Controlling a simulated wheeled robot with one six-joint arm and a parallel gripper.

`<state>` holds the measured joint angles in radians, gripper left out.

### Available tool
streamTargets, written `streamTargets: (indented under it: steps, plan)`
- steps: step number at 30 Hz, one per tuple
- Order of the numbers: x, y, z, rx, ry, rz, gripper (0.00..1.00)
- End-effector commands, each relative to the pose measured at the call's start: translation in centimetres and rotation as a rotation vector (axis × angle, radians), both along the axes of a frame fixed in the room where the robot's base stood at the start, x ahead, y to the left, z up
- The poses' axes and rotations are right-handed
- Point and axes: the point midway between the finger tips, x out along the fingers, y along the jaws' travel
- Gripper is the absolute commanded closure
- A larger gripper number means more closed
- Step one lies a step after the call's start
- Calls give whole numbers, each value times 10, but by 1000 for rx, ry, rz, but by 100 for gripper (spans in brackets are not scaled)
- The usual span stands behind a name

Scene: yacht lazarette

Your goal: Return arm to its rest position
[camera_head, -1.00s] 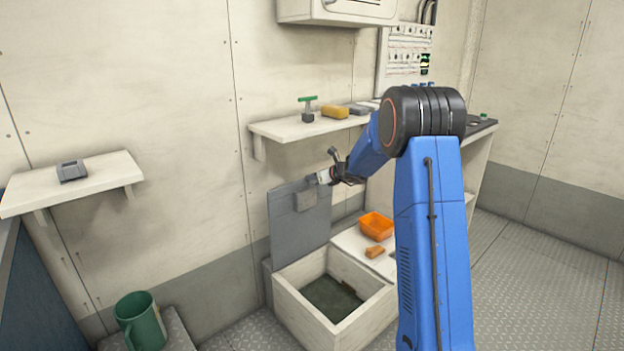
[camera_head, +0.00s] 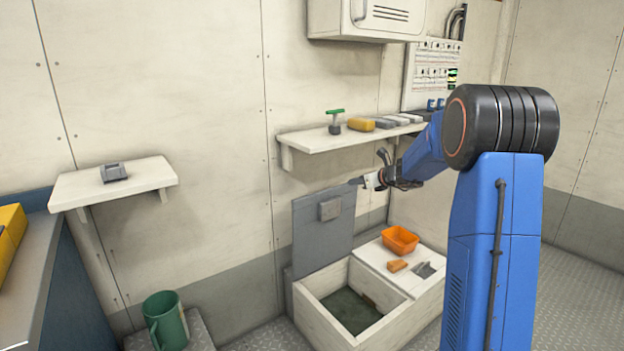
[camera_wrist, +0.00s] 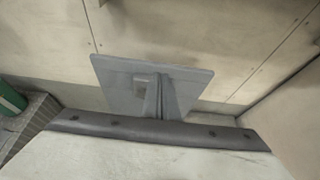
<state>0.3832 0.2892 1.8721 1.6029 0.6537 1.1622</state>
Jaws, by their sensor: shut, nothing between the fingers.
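My blue arm rises at the right of the head view and bends left toward the wall. My gripper (camera_head: 358,181) is shut and empty. In the head view it overlaps the upper right corner of the raised grey lid (camera_head: 308,235); I cannot tell whether they touch. The lid stands upright behind the open white locker bin (camera_head: 330,326). The wrist view shows a grey panel (camera_wrist: 195,88) ahead, against the wall.
An orange tray (camera_head: 400,240) and an orange block (camera_head: 397,266) sit on the white top beside the bin. A wall shelf (camera_head: 320,142) holds several small items. A left shelf (camera_head: 75,190) holds a grey device (camera_head: 114,173). A green mug (camera_head: 165,322) stands low left.

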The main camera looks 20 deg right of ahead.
Motion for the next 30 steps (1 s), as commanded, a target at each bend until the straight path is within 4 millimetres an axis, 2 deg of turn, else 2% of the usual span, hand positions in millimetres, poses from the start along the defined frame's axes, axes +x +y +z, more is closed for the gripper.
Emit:
streamTargets:
  steps: [4, 8, 14, 18, 24, 30]
  plan:
    - [-6, 7, 4, -23, -5, 22, 100]
    - [-29, 35, 18, -120, -22, 114, 100]
    - [-94, 95, 40, -372, -67, 348, 100]
    - [-145, 131, 48, -551, -102, 517, 100]
    - [-221, 171, 52, -803, -159, 761, 100]
    - [-299, 196, 47, -1048, -214, 1002, 100]
